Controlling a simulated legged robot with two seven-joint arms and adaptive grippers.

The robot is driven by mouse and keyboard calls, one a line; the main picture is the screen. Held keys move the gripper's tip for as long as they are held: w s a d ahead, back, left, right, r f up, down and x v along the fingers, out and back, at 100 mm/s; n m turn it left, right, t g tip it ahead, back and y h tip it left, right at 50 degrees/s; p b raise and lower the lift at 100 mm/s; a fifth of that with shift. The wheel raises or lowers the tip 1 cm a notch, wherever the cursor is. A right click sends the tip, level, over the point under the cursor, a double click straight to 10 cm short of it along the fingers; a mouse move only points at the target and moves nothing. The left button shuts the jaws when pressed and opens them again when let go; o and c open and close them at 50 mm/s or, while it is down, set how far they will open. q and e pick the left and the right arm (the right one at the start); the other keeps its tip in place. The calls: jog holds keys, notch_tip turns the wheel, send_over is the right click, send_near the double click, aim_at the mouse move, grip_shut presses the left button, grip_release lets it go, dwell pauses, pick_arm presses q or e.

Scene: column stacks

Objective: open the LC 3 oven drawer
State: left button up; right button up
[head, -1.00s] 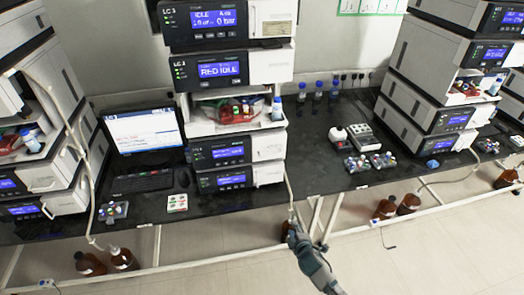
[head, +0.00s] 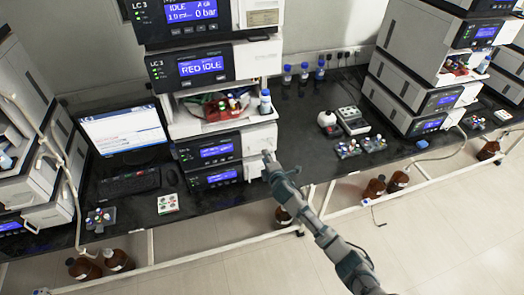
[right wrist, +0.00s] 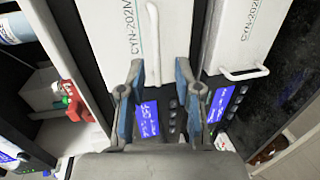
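The LC 3 stack (head: 205,68) stands in the middle of the head view. Its two lower modules have blue screens and white doors, the upper door (head: 259,139) above the lower one. My right gripper (head: 268,157) is in front of these doors, at their right side. In the right wrist view, my right gripper (right wrist: 160,72) is open, its two fingers spread and nothing between them. A white bar handle (right wrist: 153,38) on a door marked CYN-202M lies just ahead, roughly in line with the gap. A second handle (right wrist: 244,74) is to the right. My left gripper is out of view.
An open shelf (head: 215,125) with bottles sits above the lower modules. A monitor (head: 121,132) and keyboard (head: 128,183) are left of the stack. Blue-capped bottles (head: 303,73) stand to the right. Brown bottles (head: 375,187) stand on the floor below the bench.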

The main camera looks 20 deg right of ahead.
jog(key=x, duration=0.5)
jog(key=shift+w+a, duration=0.3)
jog(key=shift+d, duration=0.15)
jog(key=shift+s, duration=0.1)
grip_shut()
